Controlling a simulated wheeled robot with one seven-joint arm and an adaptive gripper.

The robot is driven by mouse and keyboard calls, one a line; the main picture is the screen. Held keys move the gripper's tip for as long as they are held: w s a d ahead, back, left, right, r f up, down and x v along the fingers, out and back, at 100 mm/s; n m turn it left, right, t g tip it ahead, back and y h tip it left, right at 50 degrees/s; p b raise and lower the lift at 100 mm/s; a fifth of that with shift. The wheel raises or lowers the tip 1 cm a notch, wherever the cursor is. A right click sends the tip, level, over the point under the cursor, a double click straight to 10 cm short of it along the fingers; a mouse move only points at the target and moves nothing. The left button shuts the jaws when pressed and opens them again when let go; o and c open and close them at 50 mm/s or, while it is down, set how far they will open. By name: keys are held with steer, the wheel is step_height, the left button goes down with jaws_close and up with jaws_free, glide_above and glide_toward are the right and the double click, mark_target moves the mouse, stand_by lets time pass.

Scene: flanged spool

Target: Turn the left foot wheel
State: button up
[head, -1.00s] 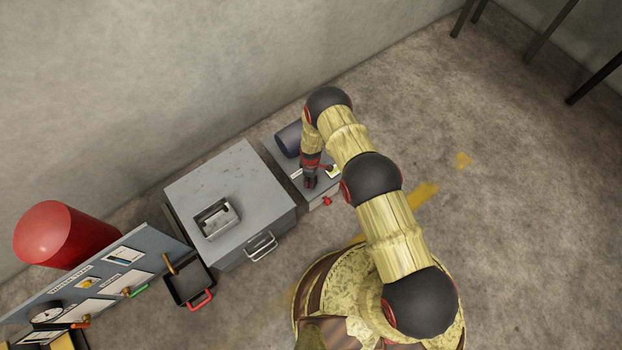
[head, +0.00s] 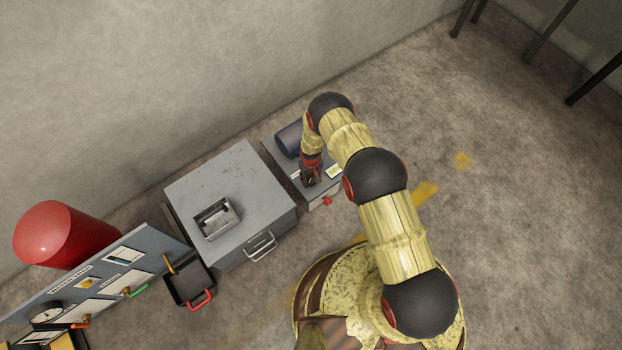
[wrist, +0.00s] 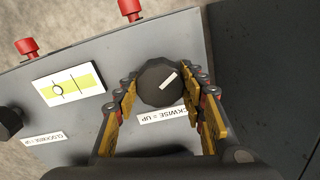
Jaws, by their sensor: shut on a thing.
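A round black foot wheel (wrist: 155,92) with a white pointer mark stands on a grey box top (wrist: 85,125) in the wrist view. My gripper (wrist: 162,80) has one finger on either side of this wheel and is shut on it. The label beside it (wrist: 168,118) reads upside down, "clockwise = up", partly covered by a finger. A second black wheel (wrist: 10,122) is at the left edge, with its own label. Between them is a yellow-and-white level vial (wrist: 70,85) with a small dark ring. In the head view my gripper (head: 311,182) hides the wheel.
Red knobs (wrist: 27,47) (wrist: 130,8) stick out from the box's edge. A dark blue cylinder (head: 289,139) lies at the back of the box. Left of it are a large grey case (head: 235,180), a black tray (head: 188,283), a panel and a red drum (head: 62,235).

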mark_target(311, 178)
steer(key=m, duration=0.4)
steer(key=shift+m, duration=2)
steer(key=o, duration=1.2)
steer(key=shift+c, duration=0.2)
step_height(311, 178, up, 12)
